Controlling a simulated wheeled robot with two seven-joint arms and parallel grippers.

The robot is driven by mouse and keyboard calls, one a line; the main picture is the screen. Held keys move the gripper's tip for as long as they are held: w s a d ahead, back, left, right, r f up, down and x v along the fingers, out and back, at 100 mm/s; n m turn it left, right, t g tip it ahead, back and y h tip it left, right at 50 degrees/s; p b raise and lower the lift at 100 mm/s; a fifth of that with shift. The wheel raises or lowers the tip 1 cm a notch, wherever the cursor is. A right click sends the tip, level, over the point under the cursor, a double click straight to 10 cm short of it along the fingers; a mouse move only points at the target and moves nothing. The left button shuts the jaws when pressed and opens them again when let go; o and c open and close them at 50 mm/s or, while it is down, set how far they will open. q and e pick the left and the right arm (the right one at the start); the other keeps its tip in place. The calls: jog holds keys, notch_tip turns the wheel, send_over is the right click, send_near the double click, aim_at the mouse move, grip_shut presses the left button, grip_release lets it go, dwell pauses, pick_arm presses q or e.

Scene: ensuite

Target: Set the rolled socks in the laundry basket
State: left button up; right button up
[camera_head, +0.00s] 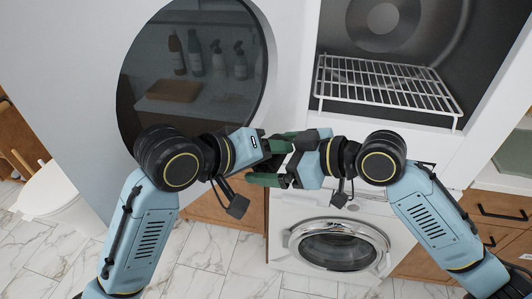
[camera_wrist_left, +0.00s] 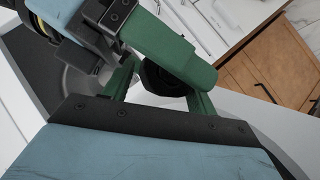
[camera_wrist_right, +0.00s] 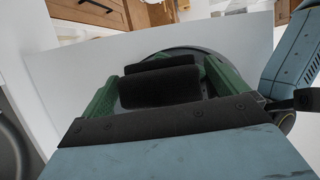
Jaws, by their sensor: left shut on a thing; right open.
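My two grippers meet in the middle of the head view. My left gripper (camera_head: 277,148) is shut on a dark rounded thing (camera_wrist_left: 163,76), seen between its green fingers in the left wrist view. It looks like the rolled socks, but it is mostly hidden and I cannot be sure. My right gripper (camera_head: 284,168) is open, with its fingers overlapping the left gripper's; in the right wrist view its green fingers stand apart with dark shapes between them. I cannot tell whether it touches the held thing. No laundry basket can be made out in these views.
A front-loading washer (camera_head: 340,248) stands below my grippers. Above it is an open compartment with a white wire rack (camera_head: 385,84). A dark round pane (camera_head: 195,95) showing bottles is at upper left. Wooden drawers (camera_head: 500,208) are at right. Marble floor (camera_head: 50,246) shows at lower left.

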jog(key=v, duration=1.1)
jog(key=w+d+f+m+t+h, duration=0.1)
jog(key=w+d+f+t+h, duration=0.25)
jog(key=f, duration=0.75)
jog(key=w+d+f+t+h, duration=0.15)
jog(key=w+d+f, duration=0.35)
jog(key=f, duration=0.5)
jog(key=s+d+f+m+g+h, duration=0.1)
jog(key=s+d+f+m+h, duration=0.2)
jog(key=f, duration=0.8)
jog(key=s+d+f+m+g+h, duration=0.15)
jog(key=s+d+f, duration=0.3)
jog(key=f, duration=0.55)
jog(key=s+d+f+m+g+h, duration=0.2)
jog(key=s+f+m+g, duration=0.15)
jog(key=s+f, duration=1.2)
jog(key=s+a+f+g, duration=0.2)
jog(key=s+f, duration=0.1)
jog(key=s, duration=0.8)
jog(key=s+a+f+m+g, duration=0.1)
jog(key=s+f, duration=0.3)
jog(key=s, duration=0.7)
jog(key=shift+a+g, duration=0.5)
jog(key=shift+a, duration=0.3)
